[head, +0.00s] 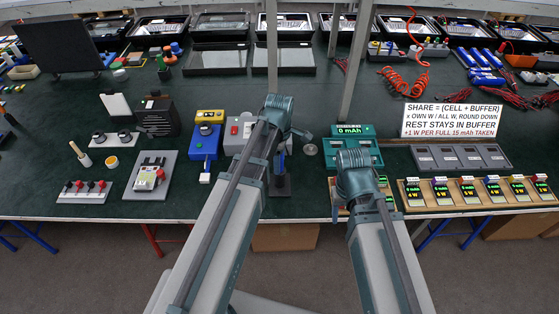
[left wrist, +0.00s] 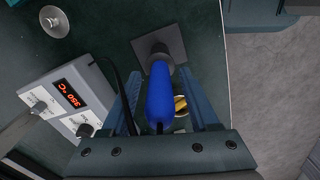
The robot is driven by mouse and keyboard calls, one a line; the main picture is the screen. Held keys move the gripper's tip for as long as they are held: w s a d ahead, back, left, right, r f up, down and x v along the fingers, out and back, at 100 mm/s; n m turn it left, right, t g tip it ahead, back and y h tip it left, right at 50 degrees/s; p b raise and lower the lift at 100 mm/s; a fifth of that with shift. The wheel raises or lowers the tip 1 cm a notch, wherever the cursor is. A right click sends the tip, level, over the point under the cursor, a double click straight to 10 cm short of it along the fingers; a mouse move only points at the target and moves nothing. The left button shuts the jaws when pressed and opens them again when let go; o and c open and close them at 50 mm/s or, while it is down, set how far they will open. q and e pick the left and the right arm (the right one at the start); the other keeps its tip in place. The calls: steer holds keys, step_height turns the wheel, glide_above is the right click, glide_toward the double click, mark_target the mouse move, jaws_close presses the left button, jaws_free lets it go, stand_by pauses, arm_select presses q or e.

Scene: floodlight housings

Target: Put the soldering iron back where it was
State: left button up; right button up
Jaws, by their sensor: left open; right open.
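The soldering iron has a blue handle (left wrist: 160,104) that lies between the two fingers of my left gripper (left wrist: 163,108) in the left wrist view. The fingers are open, one on each side of the handle. The iron's far end meets a dark round holder on a square base plate (left wrist: 176,41), and its tip is hidden. In the head view the stand's dark base (head: 280,187) shows below my left gripper (head: 280,150), which hides most of the iron. My right gripper (head: 365,190) hangs over the table's front edge; its fingertips are mostly hidden by its arm.
The grey soldering station (left wrist: 66,98) reads 350 °C, with a dark cable beside it. A small cup with brass-coloured filling (left wrist: 181,106) is close to the handle. A blue and yellow device (head: 206,140) stands left. Green display units (head: 353,131) and a sign (head: 452,120) stand right.

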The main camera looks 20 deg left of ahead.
arm_select(q)
step_height(320, 180, up, 13)
steer(key=p, duration=1.2)
steer(key=shift+f+p, duration=0.15)
steer(key=shift+p, duration=0.2)
steer(key=shift+s+d, duration=0.15)
steer(key=shift+s, duration=0.05)
steer(key=s+d+m, duration=0.5)
steer(key=s+m, duration=0.2)
steer(key=m, duration=0.4)
steer(key=s+d+m+y, duration=0.1)
steer(key=s+d+m, duration=0.4)
steer(key=m, duration=0.6)
steer(key=shift+s, duration=0.95)
steer(key=shift+d, duration=0.1)
